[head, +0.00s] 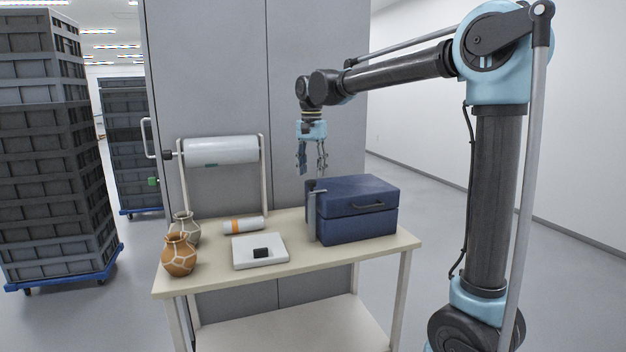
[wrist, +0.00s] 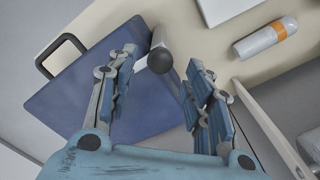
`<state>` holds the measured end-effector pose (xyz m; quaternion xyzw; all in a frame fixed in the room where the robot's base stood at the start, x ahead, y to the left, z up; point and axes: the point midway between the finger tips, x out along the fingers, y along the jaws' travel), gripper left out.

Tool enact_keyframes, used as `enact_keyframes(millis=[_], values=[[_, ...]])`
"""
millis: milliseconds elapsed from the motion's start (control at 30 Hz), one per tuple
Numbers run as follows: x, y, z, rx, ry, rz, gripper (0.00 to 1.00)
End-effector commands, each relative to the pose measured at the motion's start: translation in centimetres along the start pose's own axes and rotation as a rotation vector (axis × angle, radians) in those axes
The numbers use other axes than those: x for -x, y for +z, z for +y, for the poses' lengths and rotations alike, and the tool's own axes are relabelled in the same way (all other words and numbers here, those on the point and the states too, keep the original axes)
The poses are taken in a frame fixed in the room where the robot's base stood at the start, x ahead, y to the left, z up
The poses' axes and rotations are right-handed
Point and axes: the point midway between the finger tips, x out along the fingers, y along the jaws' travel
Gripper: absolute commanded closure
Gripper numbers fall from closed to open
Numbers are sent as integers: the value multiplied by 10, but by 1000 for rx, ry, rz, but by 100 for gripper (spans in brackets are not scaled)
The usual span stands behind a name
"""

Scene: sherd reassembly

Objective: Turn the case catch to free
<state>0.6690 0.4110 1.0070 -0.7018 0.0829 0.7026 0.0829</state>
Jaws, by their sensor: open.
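The dark blue case (head: 357,218) sits closed on the right part of the table, with a dark handle on its front. At its left side stands a grey upright piece with a short lever on top, seemingly the catch (head: 312,205). In the wrist view the case (wrist: 75,105) lies at the left, and the catch's grey bar with a dark round knob (wrist: 160,60) shows between the fingers. My gripper (head: 313,170) is open and empty above the catch, pointing down. The wrist view does not clearly show whether the fingers touch the knob.
On the table (head: 210,282) are a white tray (head: 245,264) with a small black block, an orange-banded roll (head: 244,225) and two cracked-pattern jars (head: 179,256). A wrapped roll on a stand (head: 222,150) is behind. Stacked grey crates (head: 50,160) stand at the left.

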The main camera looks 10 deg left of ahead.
Motion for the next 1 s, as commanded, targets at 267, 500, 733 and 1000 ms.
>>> enact_keyframes(millis=[267,500,733,1000], values=[[-28,0,0,0,0,0,53],[-33,0,0,0,0,0,53],[-33,0,0,0,0,0,74],[-33,0,0,1,0,0,98]])
